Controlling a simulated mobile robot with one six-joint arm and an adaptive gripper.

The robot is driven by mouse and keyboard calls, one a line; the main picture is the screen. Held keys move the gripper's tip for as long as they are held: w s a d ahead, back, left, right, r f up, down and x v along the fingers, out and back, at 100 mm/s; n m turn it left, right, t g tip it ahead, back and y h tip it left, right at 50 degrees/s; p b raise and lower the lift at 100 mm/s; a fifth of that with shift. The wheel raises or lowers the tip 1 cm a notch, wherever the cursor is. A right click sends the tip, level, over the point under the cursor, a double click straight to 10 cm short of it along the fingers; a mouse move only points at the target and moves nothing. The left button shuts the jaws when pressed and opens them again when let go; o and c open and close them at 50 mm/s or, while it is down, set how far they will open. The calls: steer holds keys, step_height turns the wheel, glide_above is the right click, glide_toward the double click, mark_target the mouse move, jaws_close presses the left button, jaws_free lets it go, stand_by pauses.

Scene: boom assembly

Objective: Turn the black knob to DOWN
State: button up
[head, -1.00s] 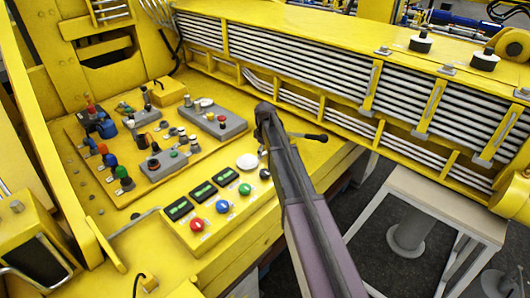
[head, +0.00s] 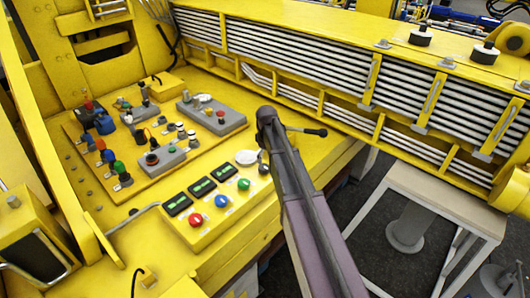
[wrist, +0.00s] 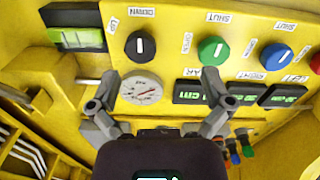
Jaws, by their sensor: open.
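The black knob (wrist: 140,47) is on the yellow panel, near the top of the wrist view. Its white mark runs nearly up and down in the picture. The DOWN label (wrist: 141,12) is above it and the UP label (wrist: 113,25) is to its upper left; both print upside down. My gripper (wrist: 168,86) is open and empty, its fingers spread on both sides of a white gauge (wrist: 141,90), below the knob in the picture.
Green (wrist: 213,49) and blue (wrist: 276,57) knobs sit right of the black one in the wrist view. Small green displays (wrist: 190,93) are nearby. In the head view a board with several switches (head: 140,195) lies left, and a yellow beam with white pipes (head: 300,55) runs behind.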

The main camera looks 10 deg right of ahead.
steer(key=s+f+m+b, duration=0.4)
steer(key=s+f+b, duration=0.4)
steer(key=s, duration=0.4)
steer(key=s+f+m+b, duration=0.4)
steer(key=s+f+b, duration=0.5)
steer(key=s, duration=0.3)
steer(key=shift+f, duration=0.5)
steer(key=shift+s, duration=0.1)
stand_by(1.8)
